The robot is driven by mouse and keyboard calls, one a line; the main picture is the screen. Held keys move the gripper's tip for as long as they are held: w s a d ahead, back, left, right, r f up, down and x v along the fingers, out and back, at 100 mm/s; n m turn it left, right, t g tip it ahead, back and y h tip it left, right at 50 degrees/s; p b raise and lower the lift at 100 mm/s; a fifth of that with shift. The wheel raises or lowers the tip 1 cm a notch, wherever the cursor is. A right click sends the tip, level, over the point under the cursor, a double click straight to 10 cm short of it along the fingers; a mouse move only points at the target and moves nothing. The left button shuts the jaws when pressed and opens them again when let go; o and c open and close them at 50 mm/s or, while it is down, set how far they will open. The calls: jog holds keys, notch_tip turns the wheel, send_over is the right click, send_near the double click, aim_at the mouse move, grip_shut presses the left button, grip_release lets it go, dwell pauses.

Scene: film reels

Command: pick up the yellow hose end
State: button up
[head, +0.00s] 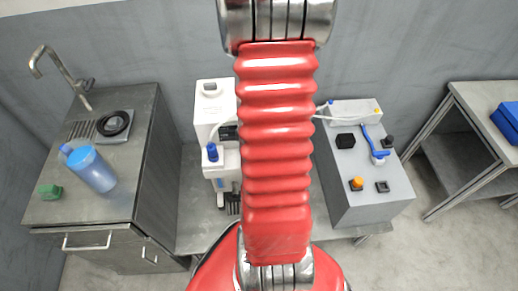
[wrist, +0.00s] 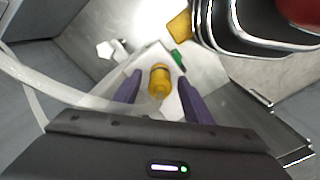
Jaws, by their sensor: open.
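The yellow hose end (wrist: 160,82) shows in the wrist view as a short ribbed yellow-orange cylinder over a pale surface. My gripper (wrist: 160,76) has two purple fingers, open, one on each side of the hose end in the picture. Gaps show between the fingers and the hose end; I cannot tell its depth relative to the fingertips. In the head view my red arm fills the middle and hides my gripper; I cannot make out the hose end there.
A pale hose (wrist: 30,92) curves along the left of the wrist view. A green piece (wrist: 178,60) lies close beyond the right finger. In the head view, a white machine (head: 213,125) stands left of my arm and a grey box (head: 352,208) with knobs right of it.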

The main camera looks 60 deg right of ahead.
jog(key=shift+c, duration=0.4)
grip_shut()
